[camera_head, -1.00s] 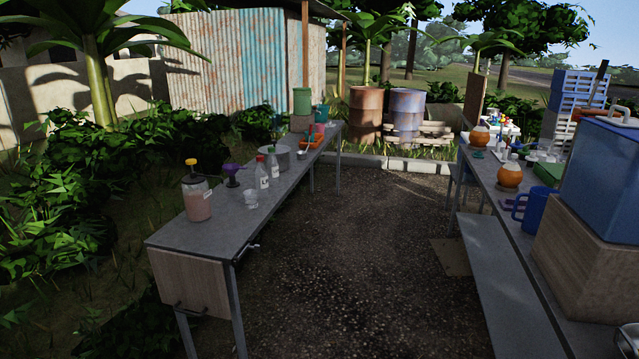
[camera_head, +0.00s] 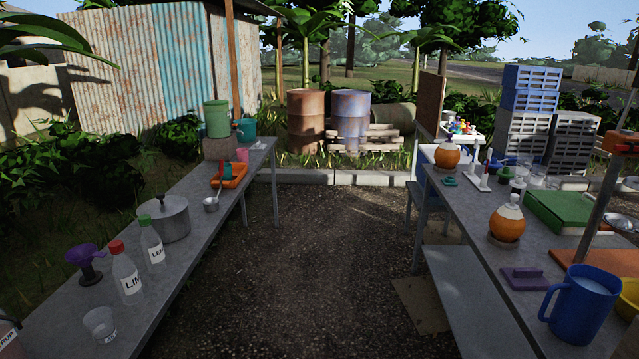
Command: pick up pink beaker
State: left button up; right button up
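A small pink beaker (camera_head: 242,155) stands upright near the far end of the left table (camera_head: 118,305). It is beside the green container and behind the orange tray. It is small in this view, so its details are hard to tell. Neither of my grippers shows in the head view.
The left table also holds a green container (camera_head: 217,119), a teal pot (camera_head: 247,129), an orange tray (camera_head: 232,178), a lidded pot (camera_head: 170,218), bottles (camera_head: 126,275) and a purple funnel (camera_head: 86,258). A blue mug (camera_head: 580,305) stands on the right table. Dark ground (camera_head: 310,260) between the tables is clear.

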aim_at(242, 154)
jog(key=i, duration=2.1)
jog(key=i+u, duration=0.2)
jog(key=i, duration=0.35)
jog(key=i+u, duration=0.25)
jog(key=i, duration=0.35)
jog(key=i+l+u, duration=0.2)
jog(key=i, duration=0.35)
